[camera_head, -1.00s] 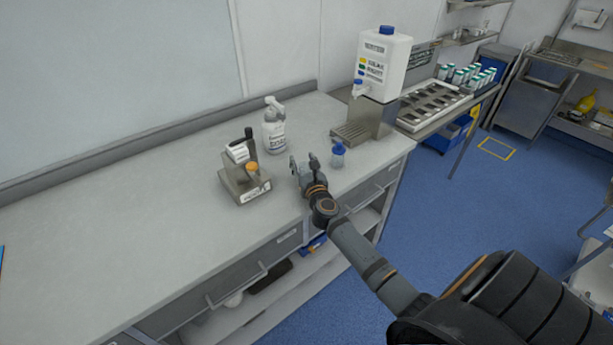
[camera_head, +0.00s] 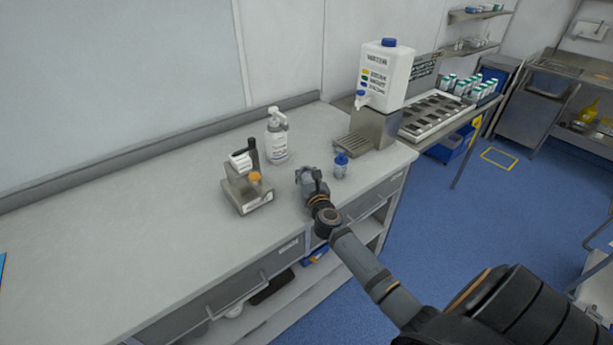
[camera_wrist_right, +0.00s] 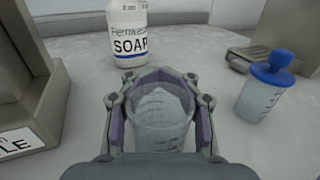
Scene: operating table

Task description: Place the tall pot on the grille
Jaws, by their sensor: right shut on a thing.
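My right gripper (camera_head: 311,173) is low over the bench, near its front edge. In the right wrist view its fingers (camera_wrist_right: 160,102) are shut around a clear, open-topped pot (camera_wrist_right: 162,128) with graduation marks, which stands upright between them. The pot is hard to make out in the head view. The grille (camera_head: 355,144) is a slotted metal plate at the foot of the white dispenser (camera_head: 386,75), behind and to the right of the gripper. A blue-capped pot (camera_head: 341,166) stands just right of the gripper and also shows in the wrist view (camera_wrist_right: 262,95). My left gripper is out of view.
A soap bottle (camera_head: 278,142) stands behind the gripper. A metal label holder (camera_head: 248,194) is to its left. The left of the bench (camera_head: 130,235) is clear. A slotted tray (camera_head: 436,112) and several green-capped containers lie beyond the dispenser.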

